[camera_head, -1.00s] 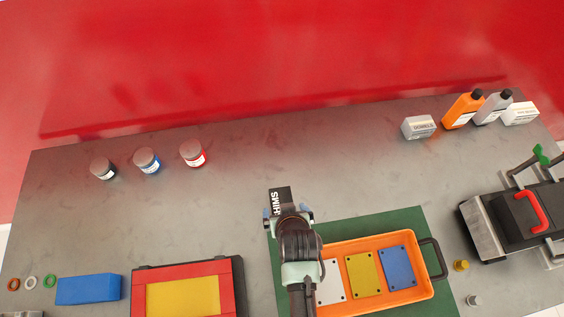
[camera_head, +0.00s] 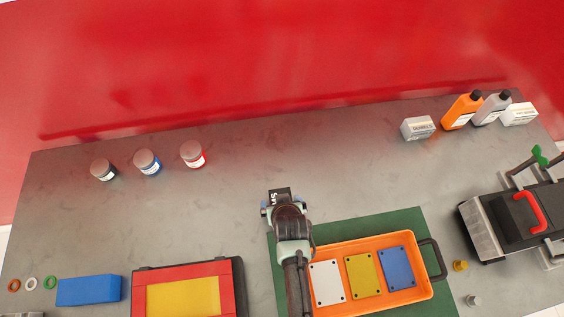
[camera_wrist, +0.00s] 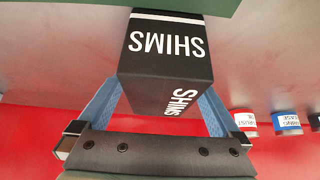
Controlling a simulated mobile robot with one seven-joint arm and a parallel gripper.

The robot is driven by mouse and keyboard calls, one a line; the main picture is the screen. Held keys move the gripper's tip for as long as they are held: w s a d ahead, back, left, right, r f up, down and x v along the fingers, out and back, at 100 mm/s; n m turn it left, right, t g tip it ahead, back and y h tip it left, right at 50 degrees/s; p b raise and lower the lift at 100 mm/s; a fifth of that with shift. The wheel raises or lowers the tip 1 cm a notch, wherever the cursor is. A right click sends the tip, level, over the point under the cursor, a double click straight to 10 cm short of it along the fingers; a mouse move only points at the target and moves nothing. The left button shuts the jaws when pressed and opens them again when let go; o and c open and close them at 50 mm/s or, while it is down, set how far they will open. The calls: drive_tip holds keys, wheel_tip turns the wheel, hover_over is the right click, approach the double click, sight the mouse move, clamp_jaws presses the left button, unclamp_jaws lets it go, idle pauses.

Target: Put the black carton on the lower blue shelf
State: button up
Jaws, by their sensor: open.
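The black carton (camera_wrist: 165,58), lettered "SHIMS" in white, stands on the grey bench near the green mat; its top also shows in the head view (camera_head: 280,195). My gripper (camera_wrist: 160,100) is open, with one blue-grey finger on each side of the carton. I cannot tell whether the fingers touch it. In the head view my gripper (camera_head: 284,208) hides most of the carton. No blue shelf shows in these frames.
An orange tray (camera_head: 437,288) with white, yellow and blue plates lies on the green mat (camera_head: 405,218). Several jars stand at the back left, including a red one (camera_head: 193,154). Bottles (camera_head: 462,110) and boxes stand at the back right. The bench's middle (camera_head: 345,170) is clear.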

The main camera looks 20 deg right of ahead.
clamp_jaws()
idle(0.3)
drive_tip(key=shift+r, duration=0.15)
wheel_tip(320, 180, up, 9)
drive_tip(key=shift+f, duration=0.1)
drive_tip(key=s+a+r+n+y, duration=0.1)
drive_tip(key=a+r, duration=0.1)
drive_tip(key=a, duration=0.4)
drive_tip(key=s+a+r+n, duration=0.2)
drive_tip(key=a+r, duration=0.1)
drive_tip(key=a, duration=0.4)
drive_tip(key=shift+r+y, duration=0.35)
drive_tip(key=shift+y, duration=0.05)
drive_tip(key=shift+s, duration=0.1)
